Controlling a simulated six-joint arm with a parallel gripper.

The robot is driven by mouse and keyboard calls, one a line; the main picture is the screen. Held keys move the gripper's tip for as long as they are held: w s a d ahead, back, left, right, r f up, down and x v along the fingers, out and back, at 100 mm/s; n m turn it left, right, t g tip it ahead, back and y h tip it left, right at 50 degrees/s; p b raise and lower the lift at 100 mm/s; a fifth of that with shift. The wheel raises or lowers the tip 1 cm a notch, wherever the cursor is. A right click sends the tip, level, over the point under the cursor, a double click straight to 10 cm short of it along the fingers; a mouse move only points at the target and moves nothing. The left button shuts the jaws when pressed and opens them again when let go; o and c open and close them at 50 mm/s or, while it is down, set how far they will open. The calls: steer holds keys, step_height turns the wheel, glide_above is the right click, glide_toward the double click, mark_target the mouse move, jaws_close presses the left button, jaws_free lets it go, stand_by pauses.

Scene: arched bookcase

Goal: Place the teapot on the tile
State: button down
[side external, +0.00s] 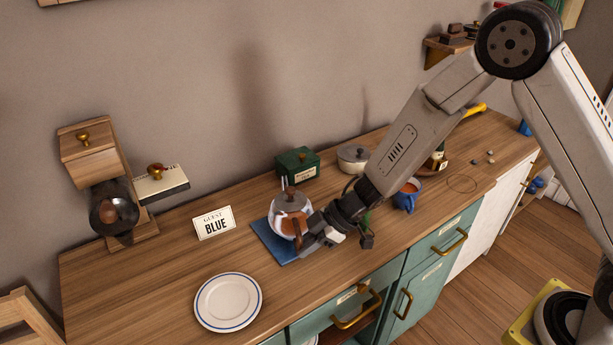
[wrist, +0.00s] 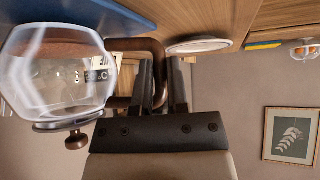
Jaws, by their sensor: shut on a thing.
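In the wrist view, which is upside down, the glass body (wrist: 55,75) is at left and my fingers (wrist: 160,85) close around the handle (wrist: 153,62). Part of the blue tile (wrist: 80,12) shows at the top.
A white plate (side external: 228,302) lies at the front left. A green box (side external: 297,165) and a lidded pot (side external: 353,158) stand behind. A blue mug (side external: 406,196) is to the right, beyond my wrist.

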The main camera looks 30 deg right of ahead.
stand_by(0.3)
steer(key=c, duration=1)
jaws_free()
steer(key=shift+f, duration=0.1)
steer(key=o, duration=0.4)
steer(key=shift+s+d+r, duration=0.1)
steer(key=shift+d+r, duration=0.3)
steer(key=shift+r, duration=0.2)
steer(key=v, duration=1)
steer(key=shift+s+d+r, duration=0.2)
steer(key=shift+d+r, duration=0.05)
steer(key=shift+d, duration=0.05)
